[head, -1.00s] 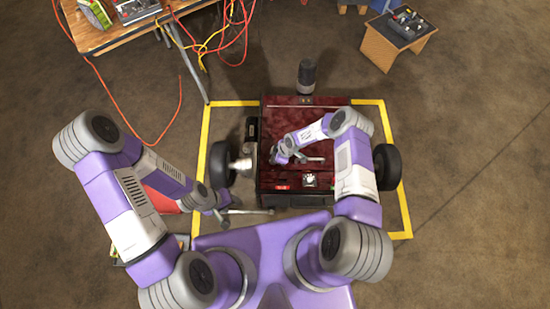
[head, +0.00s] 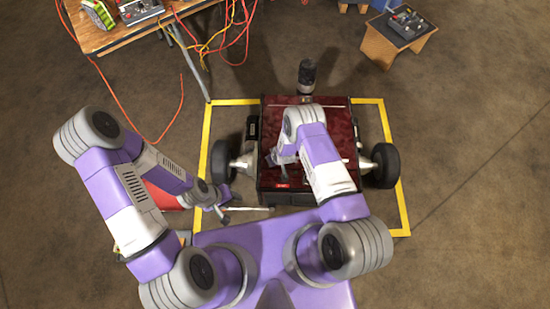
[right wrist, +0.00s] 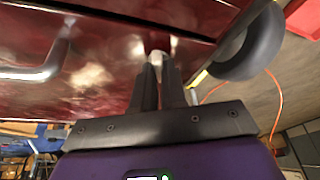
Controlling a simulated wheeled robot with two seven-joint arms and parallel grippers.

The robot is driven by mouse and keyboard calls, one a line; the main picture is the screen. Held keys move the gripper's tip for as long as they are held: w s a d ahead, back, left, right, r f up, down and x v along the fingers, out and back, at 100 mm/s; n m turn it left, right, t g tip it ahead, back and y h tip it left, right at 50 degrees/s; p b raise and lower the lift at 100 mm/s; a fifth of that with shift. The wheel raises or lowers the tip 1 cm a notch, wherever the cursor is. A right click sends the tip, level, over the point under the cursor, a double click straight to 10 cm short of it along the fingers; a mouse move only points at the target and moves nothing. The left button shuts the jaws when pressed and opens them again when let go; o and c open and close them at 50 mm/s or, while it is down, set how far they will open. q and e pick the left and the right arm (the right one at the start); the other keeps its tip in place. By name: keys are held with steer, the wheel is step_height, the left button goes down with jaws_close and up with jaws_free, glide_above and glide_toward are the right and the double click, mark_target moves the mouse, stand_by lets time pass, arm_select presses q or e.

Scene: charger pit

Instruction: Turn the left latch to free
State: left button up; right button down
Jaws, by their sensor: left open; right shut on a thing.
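The dark red rover body (head: 340,120) sits in the middle of the head view, its glossy lid also in the right wrist view (right wrist: 80,45). In that view my right gripper (right wrist: 158,62) is shut on a small pale rounded piece (right wrist: 157,57) at the panel's edge, which looks like the left latch. Its turn angle cannot be told, as the fingers cover most of it. In the head view my right gripper (head: 273,159) is at the body's left edge.
A metal handle bar (right wrist: 40,70) stands on the lid. Black wheels flank the body, left (head: 220,160) and right (head: 386,165). Yellow floor tape (head: 206,125) surrounds it. A workbench (head: 115,35) with trailing cables stands at the upper left, and a small wooden stand (head: 395,40) at the upper right.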

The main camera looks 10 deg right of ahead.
steer(key=m+h+b, duration=0.1)
steer(key=m, duration=0.1)
steer(key=m+h+b, duration=0.1)
steer(key=m, duration=0.2)
steer(key=shift+a, duration=0.15)
steer(key=shift+m, duration=0.4)
steer(key=c, duration=1.2)
jaws_free()
steer(key=p+v, duration=0.3)
steer(key=v, duration=0.4)
steer(key=shift+s+r, duration=0.1)
steer(key=shift+r, duration=0.15)
